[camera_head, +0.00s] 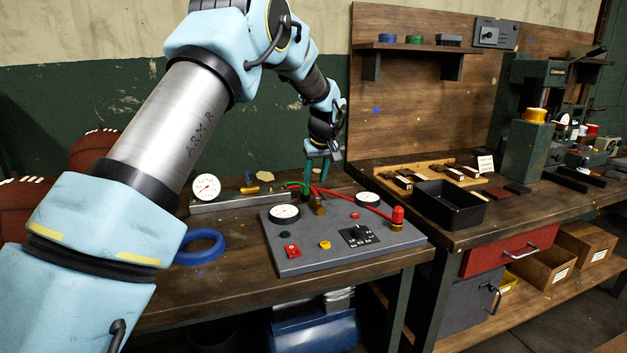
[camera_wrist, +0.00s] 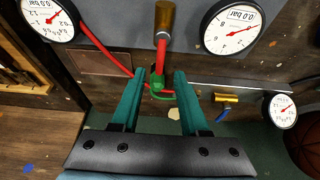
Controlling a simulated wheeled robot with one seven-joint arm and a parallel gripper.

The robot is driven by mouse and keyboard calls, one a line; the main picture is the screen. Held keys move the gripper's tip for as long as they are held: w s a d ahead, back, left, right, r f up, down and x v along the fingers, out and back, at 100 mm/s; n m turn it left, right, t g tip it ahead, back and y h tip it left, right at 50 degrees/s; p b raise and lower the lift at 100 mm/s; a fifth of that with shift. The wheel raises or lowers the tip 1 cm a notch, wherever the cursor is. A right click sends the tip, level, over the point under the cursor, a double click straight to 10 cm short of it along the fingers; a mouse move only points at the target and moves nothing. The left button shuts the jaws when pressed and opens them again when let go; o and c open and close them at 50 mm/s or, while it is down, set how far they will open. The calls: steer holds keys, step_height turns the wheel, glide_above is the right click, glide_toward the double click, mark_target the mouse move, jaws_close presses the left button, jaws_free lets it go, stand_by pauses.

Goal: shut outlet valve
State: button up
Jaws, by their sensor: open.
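My gripper (camera_head: 317,158) hangs over the back of the grey test panel (camera_head: 290,255). Its two teal fingers are open in the wrist view (camera_wrist: 160,73). A small green fitting with a looped part (camera_wrist: 157,88) shows between and just beyond the fingers; I cannot tell whether they touch it. In the head view, green parts (camera_head: 305,189) show below the gripper, close to a brass fitting (camera_head: 319,207). A red hose (camera_wrist: 113,60) runs by them. A small brass piece with a blue part (camera_head: 249,187) sits farther left. No label shows which part is the outlet valve.
Dial gauges (camera_head: 284,213) and (camera_head: 368,199) stand on the panel, and another white gauge (camera_head: 206,187) stands behind left. A red cylinder (camera_head: 397,215) stands at the panel's right. A blue ring (camera_head: 200,247) lies left. A black tray (camera_head: 450,203) sits on the right bench.

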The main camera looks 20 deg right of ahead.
mark_target(313, 188)
steer(key=shift+x, duration=1.55)
jaws_close()
